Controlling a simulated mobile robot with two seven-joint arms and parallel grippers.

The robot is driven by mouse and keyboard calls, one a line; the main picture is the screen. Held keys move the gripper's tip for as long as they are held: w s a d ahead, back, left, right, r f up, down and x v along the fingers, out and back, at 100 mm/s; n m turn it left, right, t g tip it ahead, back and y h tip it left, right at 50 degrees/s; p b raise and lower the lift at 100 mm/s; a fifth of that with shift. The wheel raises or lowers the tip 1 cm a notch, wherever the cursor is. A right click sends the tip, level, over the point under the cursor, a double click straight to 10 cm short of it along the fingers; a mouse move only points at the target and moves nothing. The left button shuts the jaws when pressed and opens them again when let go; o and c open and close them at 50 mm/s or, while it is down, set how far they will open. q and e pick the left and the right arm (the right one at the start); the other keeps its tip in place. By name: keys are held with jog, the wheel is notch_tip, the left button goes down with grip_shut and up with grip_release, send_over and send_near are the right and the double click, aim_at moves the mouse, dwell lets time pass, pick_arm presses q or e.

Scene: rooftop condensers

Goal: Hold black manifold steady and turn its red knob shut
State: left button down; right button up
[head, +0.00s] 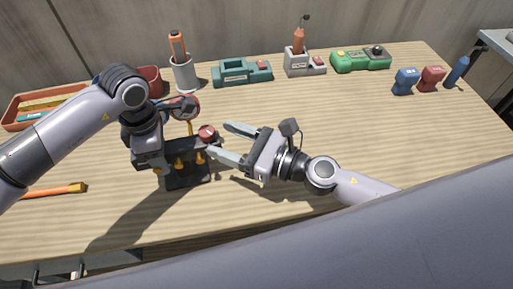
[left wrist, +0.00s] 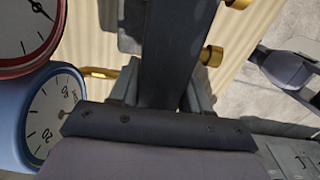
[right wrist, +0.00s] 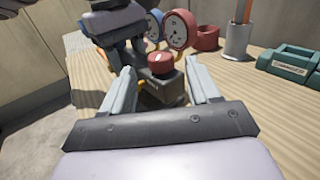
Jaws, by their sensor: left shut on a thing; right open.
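The black manifold (head: 187,176) stands on the wooden table with brass fittings on its side and gauges on top. Its red knob (head: 208,133) is at its right end. It also shows in the right wrist view (right wrist: 161,64), with a white mark on top. My left gripper (head: 160,158) is shut on the manifold body, which also fills the jaws in the left wrist view (left wrist: 172,60). My right gripper (head: 222,141) is open, its fingers pointing left toward the knob. In the right wrist view the knob appears between and beyond the fingertips; I cannot tell any contact.
A red-rimmed gauge (right wrist: 179,30) and a blue-rimmed gauge (right wrist: 153,27) rise behind the knob. A grey cup (head: 185,76), a teal case (head: 241,73) and a grey holder (head: 303,63) stand at the back. An orange-handled tool (head: 60,190) lies at left. The table's right half is mostly clear.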

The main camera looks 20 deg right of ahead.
jog(key=v, duration=0.6)
jog(key=shift+s+d, duration=0.25)
jog(key=shift+d, duration=0.1)
notch_tip(320, 180, up, 11)
jog(key=n+g+h, duration=0.5)
jog(key=n+g, duration=0.8)
jog(key=n, duration=0.1)
send_over(206, 130)
jog(key=s+d, duration=0.2)
jog(key=s, duration=0.1)
jog(key=w+d+r+m+h, duration=0.2)
jog(key=w+d+m+h, duration=0.1)
jog(key=w+h, duration=0.1)
jog(key=shift+m, duration=0.3)
jog(key=x, duration=1.1)
jog(key=shift+w+f, duration=0.1)
jog(key=shift+f, duration=0.3)
jog(key=c, duration=1)
